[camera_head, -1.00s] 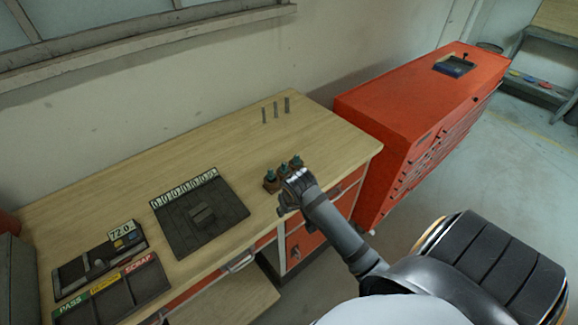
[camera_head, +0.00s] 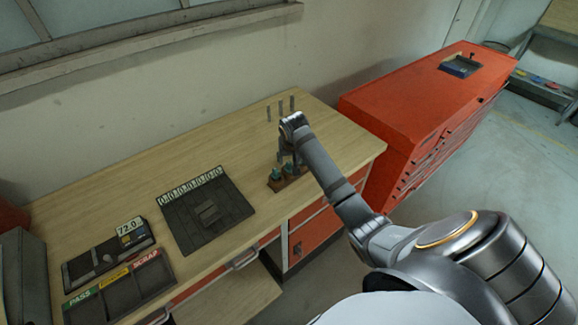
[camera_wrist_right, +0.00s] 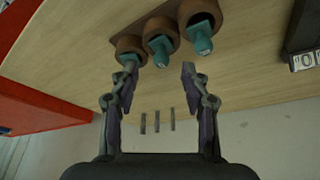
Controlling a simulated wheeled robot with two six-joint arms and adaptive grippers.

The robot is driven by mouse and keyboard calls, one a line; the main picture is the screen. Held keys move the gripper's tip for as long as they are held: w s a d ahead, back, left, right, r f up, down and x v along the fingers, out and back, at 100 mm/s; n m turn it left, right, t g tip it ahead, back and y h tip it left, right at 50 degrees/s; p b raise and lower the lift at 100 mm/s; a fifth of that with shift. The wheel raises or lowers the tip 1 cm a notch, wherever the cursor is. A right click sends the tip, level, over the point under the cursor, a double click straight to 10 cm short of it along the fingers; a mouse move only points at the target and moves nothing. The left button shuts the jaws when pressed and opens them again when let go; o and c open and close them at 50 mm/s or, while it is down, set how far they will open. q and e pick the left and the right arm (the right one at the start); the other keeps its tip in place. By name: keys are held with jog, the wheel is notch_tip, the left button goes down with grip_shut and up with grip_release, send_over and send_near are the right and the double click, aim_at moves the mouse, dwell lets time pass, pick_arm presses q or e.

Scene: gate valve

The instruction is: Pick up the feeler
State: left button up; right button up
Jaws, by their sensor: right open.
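Three teal-topped pieces stand in round brown sockets of a small holder (camera_head: 273,186) near the bench's front edge. I cannot tell for certain which thing is the feeler. In the right wrist view, teal pieces show at the left (camera_wrist_right: 127,60), the middle (camera_wrist_right: 160,50) and the right (camera_wrist_right: 201,38). My right gripper (camera_wrist_right: 160,70) is open and empty, with its fingertips apart near the left and middle pieces. In the head view my right gripper (camera_head: 288,158) is over the holder and hides part of it. My left gripper is not in view.
Three thin grey pins (camera_head: 281,108) stand at the back of the wooden bench. A dark mat (camera_head: 235,208) with a numbered strip lies left of the holder. A PASS/SCRAP tray (camera_head: 122,290) is at far left. A red cabinet (camera_head: 400,105) stands right of the bench.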

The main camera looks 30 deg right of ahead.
aim_at(289, 163)
jog(key=shift+w+f, duration=0.1)
jog(key=shift+f, duration=0.1)
jog(key=p+x, duration=0.2)
jog(key=x, duration=0.2)
jog(key=shift+w+d+f, duration=0.1)
jog(key=shift+w, duration=0.2)
jog(key=shift+w+d+f, duration=0.1)
jog(key=shift+w+f, duration=0.05)
jog(key=shift+f, duration=0.2)
grip_shut()
